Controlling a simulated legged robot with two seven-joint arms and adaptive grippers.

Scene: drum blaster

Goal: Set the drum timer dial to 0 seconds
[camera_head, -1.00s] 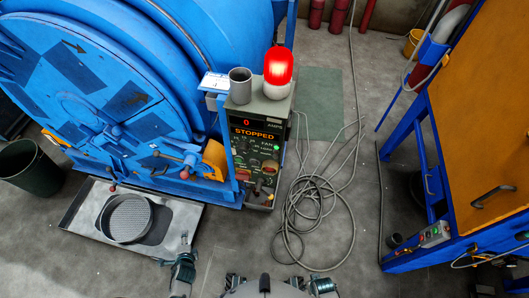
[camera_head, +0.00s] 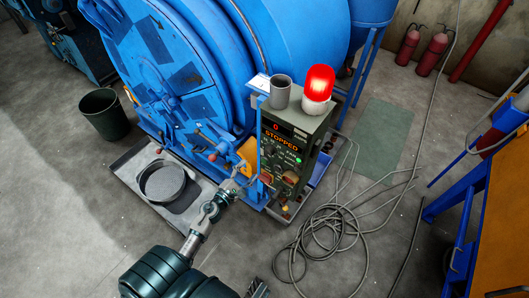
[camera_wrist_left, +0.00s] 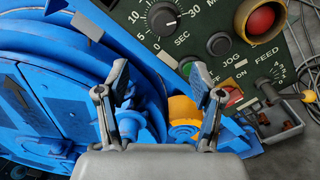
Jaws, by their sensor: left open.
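The timer dial (camera_wrist_left: 163,18) is a black knob at the top of the left wrist view, ringed by seconds numbers and marked SEC. Its exact setting is hard to read. It sits on the dark green control panel (camera_head: 283,150), which shows a red 0 and STOPPED in the head view. My left gripper (camera_head: 232,188) is in front of the panel's lower left side. In the left wrist view its two fingers (camera_wrist_left: 160,82) are spread and empty, below the dial and apart from it.
A grey cup (camera_head: 280,92) and a lit red beacon (camera_head: 319,88) stand on the panel box. The blue drum (camera_head: 175,60) is to the left; cables (camera_head: 335,235) lie right.

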